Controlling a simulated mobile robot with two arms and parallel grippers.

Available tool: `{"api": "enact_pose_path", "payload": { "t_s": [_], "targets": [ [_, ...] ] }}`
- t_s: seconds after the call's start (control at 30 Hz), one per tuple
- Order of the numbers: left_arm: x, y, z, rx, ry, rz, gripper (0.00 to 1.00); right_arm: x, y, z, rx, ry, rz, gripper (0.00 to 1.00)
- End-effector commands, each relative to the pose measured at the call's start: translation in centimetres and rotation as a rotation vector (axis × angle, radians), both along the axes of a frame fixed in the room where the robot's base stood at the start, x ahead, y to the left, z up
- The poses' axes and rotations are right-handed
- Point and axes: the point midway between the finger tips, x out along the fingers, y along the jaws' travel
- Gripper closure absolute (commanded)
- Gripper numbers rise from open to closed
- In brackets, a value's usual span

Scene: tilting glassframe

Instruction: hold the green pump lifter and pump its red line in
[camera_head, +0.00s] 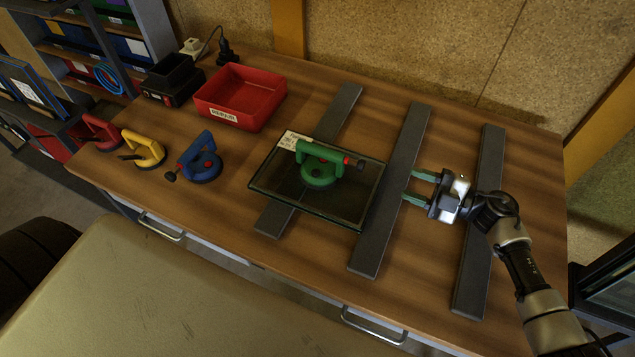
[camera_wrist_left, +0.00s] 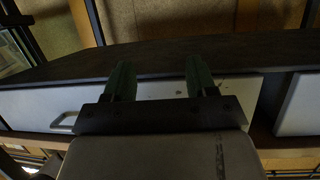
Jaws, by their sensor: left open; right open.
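The green pump lifter (camera_head: 319,166) sits on a dark glass pane (camera_head: 340,205) in the middle of the bench in the head view. Its handle runs along the top, and a small red end with a dark knob points right. My right gripper (camera_head: 412,187) is open and empty to the right of the lifter, its green fingers pointing left toward it over a dark bar. My left gripper (camera_wrist_left: 158,78) shows only in the left wrist view, open and empty, with the bench's edge and drawer fronts beyond it.
Blue (camera_head: 200,160), yellow (camera_head: 144,150) and red (camera_head: 97,131) lifters stand at the bench's left. A red tray (camera_head: 240,96) is behind. Dark bars (camera_head: 390,190) lie across the bench, some under the pane. The bench (camera_head: 225,225) is bare at front left.

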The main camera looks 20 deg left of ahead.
Motion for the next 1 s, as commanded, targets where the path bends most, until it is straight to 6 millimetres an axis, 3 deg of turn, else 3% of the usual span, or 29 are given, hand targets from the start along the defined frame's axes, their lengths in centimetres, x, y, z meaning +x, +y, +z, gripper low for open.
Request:
{"api": "enact_pose_path", "payload": {
  "t_s": [0.1, 0.2, 0.3, 0.57, 0.77, 0.9, 1.0],
  "targets": [
    [0.7, -0.3, 5.6, -0.009, -0.177, 0.172, 0.43, 0.0, 0.0, 0.0, 0.0, 0.0, 0.0, 0.57],
    [0.3, 0.3, 9.5, 0.0, -0.263, 0.347, 0.43, 0.0, 0.0, 0.0, 0.0, 0.0, 0.0, 0.57],
    [-0.9, 1.0, 12.3, 0.017, -0.289, 0.513, 0.43, 0.0, 0.0, 0.0, 0.0, 0.0, 0.0, 0.57],
    [-4.2, 2.5, 17.4, 0.052, -0.254, 0.85, 0.43, 0.0, 0.0, 0.0, 0.0, 0.0, 0.0, 0.57],
    [-2.3, 2.8, 24.5, -0.08, -0.57, 0.877, 0.43, 0.0, 0.0, 0.0, 0.0, 0.0, 0.0, 0.57],
    [0.1, 3.2, 29.1, -0.292, -0.792, 0.873, 0.43, 0.0, 0.0, 0.0, 0.0, 0.0, 0.0, 0.57],
    [3.0, 3.9, 30.1, -0.505, -0.825, 0.895, 0.43, 0.0, 0.0, 0.0, 0.0, 0.0, 0.0, 0.57]
  ]
}}
